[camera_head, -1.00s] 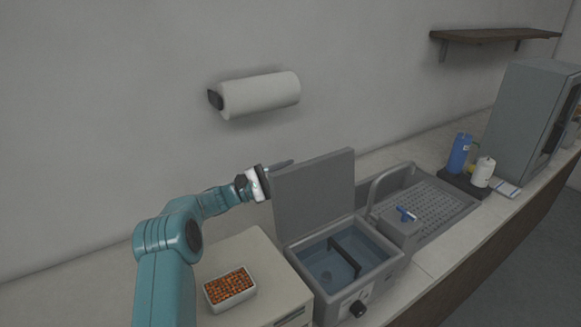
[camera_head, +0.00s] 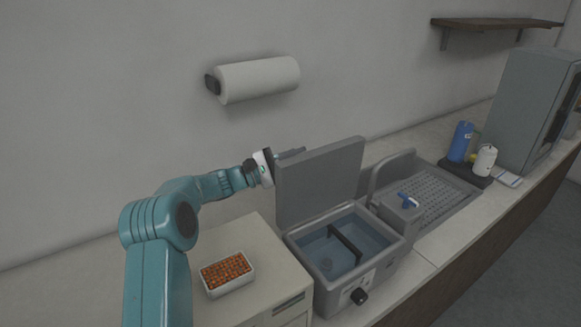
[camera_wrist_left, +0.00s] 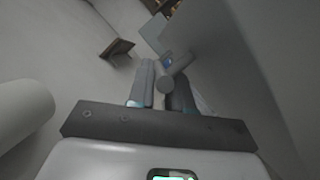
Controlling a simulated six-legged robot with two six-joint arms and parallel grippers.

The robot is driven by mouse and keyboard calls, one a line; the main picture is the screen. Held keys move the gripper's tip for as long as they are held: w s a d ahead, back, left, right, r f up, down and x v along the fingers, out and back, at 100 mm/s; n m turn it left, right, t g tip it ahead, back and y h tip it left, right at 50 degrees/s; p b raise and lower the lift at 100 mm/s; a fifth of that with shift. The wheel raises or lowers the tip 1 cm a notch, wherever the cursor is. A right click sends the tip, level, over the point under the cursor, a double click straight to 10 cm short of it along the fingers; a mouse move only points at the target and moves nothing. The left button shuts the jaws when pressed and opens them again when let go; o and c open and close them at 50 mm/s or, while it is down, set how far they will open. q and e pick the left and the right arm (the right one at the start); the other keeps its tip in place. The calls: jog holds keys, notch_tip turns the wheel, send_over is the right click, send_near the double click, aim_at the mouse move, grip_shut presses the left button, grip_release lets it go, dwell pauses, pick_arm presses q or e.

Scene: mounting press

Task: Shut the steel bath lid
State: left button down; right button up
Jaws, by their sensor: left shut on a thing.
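The steel bath (camera_head: 300,250) stands open on the counter, with water and a dark divider inside. Its flat grey lid (camera_head: 318,183) stands nearly upright at the rear edge, tilted a little forward. My left gripper (camera_head: 291,153) is behind the lid near its upper left, its fingers partly hidden by it. In the left wrist view the fingers (camera_wrist_left: 164,90) close around a short grey cylindrical part, apparently on the lid's back. The lid (camera_wrist_left: 250,60) fills the right of that view. My right gripper is not in view.
A beige box (camera_head: 255,262) with a white tray (camera_head: 247,285) of orange-brown bits stands left of the bath. A sink (camera_head: 440,195) with a tap adjoins it on the right. A paper towel roll (camera_head: 258,79) hangs on the wall above.

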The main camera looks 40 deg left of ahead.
aim_at(308, 162)
pick_arm(q)
jog(key=d+m+b, duration=0.2)
jog(key=s+d+m+g+b, duration=0.1)
jog(key=d+b, duration=0.1)
jog(key=shift+r, duration=0.3)
jog(key=shift+s+d+r+m+b, duration=0.1)
jog(key=shift+s+d+m+b, duration=0.05)
jog(key=shift+m+b, duration=0.2)
jog(key=shift+d+r, duration=0.25)
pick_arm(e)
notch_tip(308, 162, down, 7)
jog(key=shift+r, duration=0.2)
pick_arm(q)
jog(key=c, duration=1.1)
grip_release()
jog(key=shift+g, duration=0.3)
